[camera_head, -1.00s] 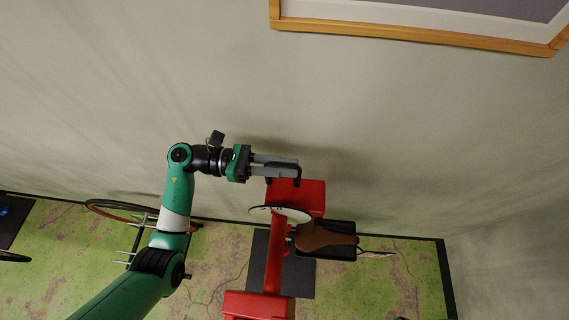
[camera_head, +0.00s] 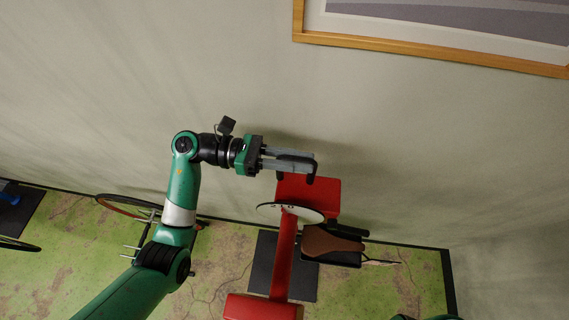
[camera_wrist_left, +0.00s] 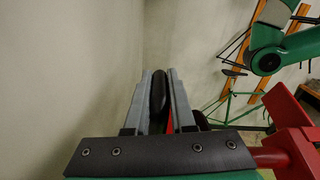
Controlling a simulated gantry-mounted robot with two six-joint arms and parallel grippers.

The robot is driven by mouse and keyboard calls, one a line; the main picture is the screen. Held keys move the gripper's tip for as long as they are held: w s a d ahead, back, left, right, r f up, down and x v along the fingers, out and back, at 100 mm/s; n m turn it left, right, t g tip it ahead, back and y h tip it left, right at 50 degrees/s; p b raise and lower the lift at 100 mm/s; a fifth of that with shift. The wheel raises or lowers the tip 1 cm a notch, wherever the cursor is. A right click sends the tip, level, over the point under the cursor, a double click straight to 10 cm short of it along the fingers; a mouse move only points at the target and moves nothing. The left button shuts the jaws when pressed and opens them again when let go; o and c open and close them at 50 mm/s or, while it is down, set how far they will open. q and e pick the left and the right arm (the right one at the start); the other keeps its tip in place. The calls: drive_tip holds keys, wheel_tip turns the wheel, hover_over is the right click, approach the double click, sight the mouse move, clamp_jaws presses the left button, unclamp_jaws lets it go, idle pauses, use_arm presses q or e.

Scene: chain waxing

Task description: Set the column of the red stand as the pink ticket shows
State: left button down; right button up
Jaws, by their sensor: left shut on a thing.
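The red stand (camera_head: 285,258) is in the lower middle of the head view, with a red block (camera_head: 326,190) at its top. A pale round dial (camera_head: 308,214) with small dark marks sits on it; the marks are too small to read surely. My left gripper (camera_head: 312,162) is above the block, its fingers shut on a black handle (camera_head: 310,177). The left wrist view shows the handle (camera_wrist_left: 158,92) between the two grey fingers. The pink ticket is not visible. My right gripper is not in view.
A brown saddle (camera_head: 332,241) is close to the stand's right side. A bicycle wheel (camera_head: 128,207) is behind my left arm. A dark mat (camera_head: 262,262) lies under the stand. A wall with a wood-framed picture (camera_head: 430,54) stands behind.

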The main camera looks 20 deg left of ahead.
use_arm(q)
wheel_tip(320, 180, up, 4)
drive_tip(key=shift+r+p, duration=0.15)
drive_tip(key=shift+p, duration=0.35)
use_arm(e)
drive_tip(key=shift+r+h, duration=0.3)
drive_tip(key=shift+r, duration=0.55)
use_arm(q)
drive_tip(key=c, duration=0.8)
unclamp_jaws()
drive_tip(key=shift+o, duration=0.2)
